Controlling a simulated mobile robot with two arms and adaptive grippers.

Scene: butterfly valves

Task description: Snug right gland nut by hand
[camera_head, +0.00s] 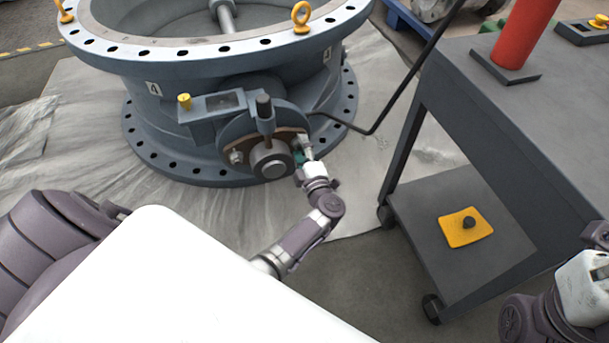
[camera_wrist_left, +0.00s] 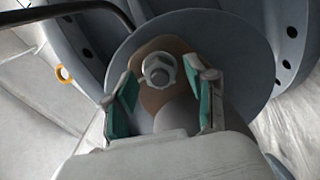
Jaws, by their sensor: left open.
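The right gland nut (camera_wrist_left: 158,70) is a silver hex nut on a stud, seated on a brown gland plate (camera_wrist_left: 152,100) in the left wrist view. My left gripper (camera_wrist_left: 166,95) is open, with a teal-padded finger on each side of the nut's line and visible gaps between pads and nut. In the head view my left gripper (camera_head: 304,157) is at the right side of the gland plate, beside the round shaft end (camera_head: 271,160), and partly covers the nut. The other gland nut (camera_head: 236,157) shows to the left. My right arm is at the right edge; its fingers are not clear.
The large grey valve body (camera_head: 230,60) stands on plastic sheeting, with yellow eyebolts (camera_head: 301,17) on top. A bent dark rod (camera_head: 410,80) rises near my left gripper. A grey cart (camera_head: 520,90) at right holds a red cylinder (camera_head: 523,35); its lower shelf holds a yellow pad (camera_head: 455,232).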

